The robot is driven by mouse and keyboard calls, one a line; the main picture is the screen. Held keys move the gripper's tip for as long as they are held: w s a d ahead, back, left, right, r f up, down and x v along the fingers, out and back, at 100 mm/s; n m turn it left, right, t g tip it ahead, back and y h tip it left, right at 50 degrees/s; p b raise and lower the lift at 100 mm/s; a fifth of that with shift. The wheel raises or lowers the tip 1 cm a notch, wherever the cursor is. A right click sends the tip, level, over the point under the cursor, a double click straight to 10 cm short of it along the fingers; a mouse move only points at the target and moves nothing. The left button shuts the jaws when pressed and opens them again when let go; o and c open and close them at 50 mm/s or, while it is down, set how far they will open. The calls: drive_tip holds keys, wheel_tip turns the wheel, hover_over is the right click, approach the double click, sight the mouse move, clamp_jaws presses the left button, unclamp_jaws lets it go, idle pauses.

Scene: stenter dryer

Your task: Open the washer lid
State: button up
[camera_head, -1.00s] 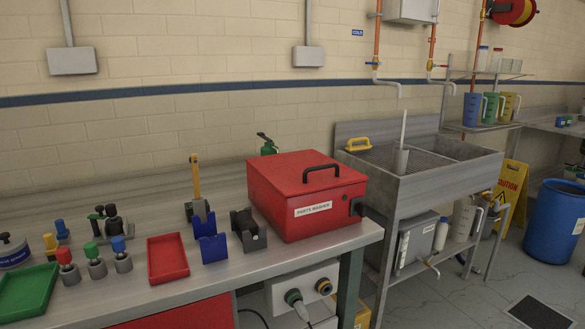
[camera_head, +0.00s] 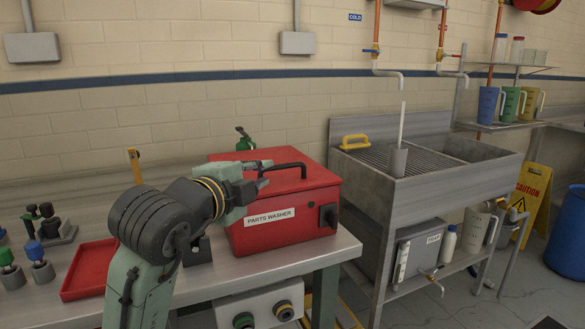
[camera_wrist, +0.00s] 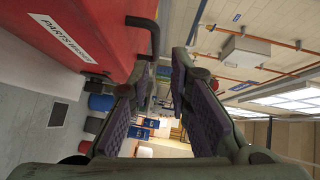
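The parts washer is a red box (camera_head: 320,200) with a "PARTS WASHER" label on its front, and it sits on the bench in the head view. Its lid (camera_head: 318,173) is down and has a black bar handle (camera_head: 292,165) on top. My gripper (camera_head: 264,175) is over the lid, close to the left end of the handle. In the wrist view my gripper (camera_wrist: 163,72) is open, with its two padded fingers apart. The handle (camera_wrist: 154,32) shows ahead of the fingertips, toward the left finger. I cannot tell whether they touch. Nothing is held.
A red tray (camera_head: 90,270) and several small tools stand on the bench to the left. A metal sink (camera_head: 420,190) stands to the right, with a yellow-handled tool (camera_head: 354,140) on it. A green bottle (camera_head: 244,143) stands behind the washer.

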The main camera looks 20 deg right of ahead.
sight(282, 168)
drive_tip(key=x, duration=0.3)
drive_tip(key=p+x, duration=0.1)
drive_tip(key=x, duration=0.3)
drive_tip(key=p+x, duration=0.1)
drive_tip(key=x, duration=0.3)
drive_tip(key=shift+s+d+f, duration=0.1)
drive_tip(key=shift+s+f, duration=0.1)
drive_tip(key=shift+f, duration=0.2)
drive_tip(key=shift+c, duration=0.5)
clamp_jaws()
drive_tip(key=shift+g, duration=0.3)
